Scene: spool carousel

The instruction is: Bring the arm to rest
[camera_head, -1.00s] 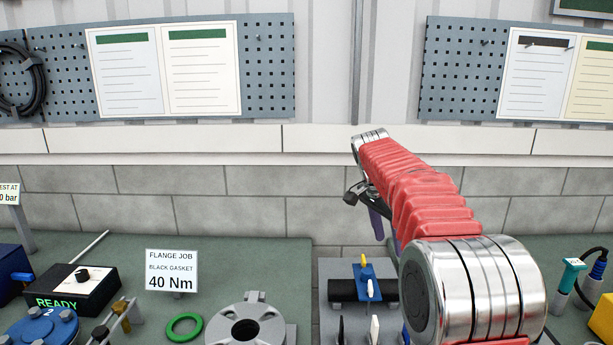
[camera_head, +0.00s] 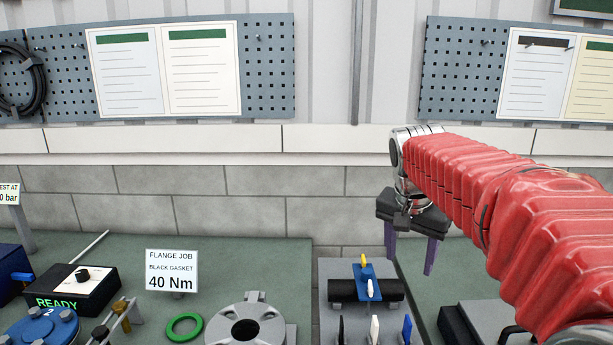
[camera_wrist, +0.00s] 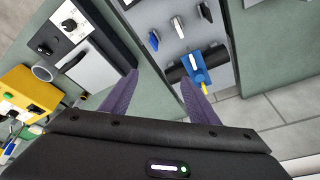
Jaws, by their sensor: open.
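My gripper (camera_head: 410,245) hangs at the end of my red-sleeved arm, right of centre in the head view, with its purple fingers pointing down. The fingers are apart with nothing between them. In the wrist view my gripper (camera_wrist: 158,92) also shows two spread purple fingers above the bench. Below and left of it in the head view stands a grey panel (camera_head: 340,285) with a black cylinder (camera_head: 392,290), a blue valve piece with a yellow tip (camera_head: 366,280) and several small levers. My gripper appears clear of all of these.
On the left bench are a flange (camera_head: 270,325), a green ring (camera_head: 184,327), a sign reading 40 Nm (camera_head: 172,270) and a box reading READY (camera_head: 70,290). A yellow box (camera_wrist: 28,100) shows in the wrist view. A block wall (camera_head: 250,190) stands behind.

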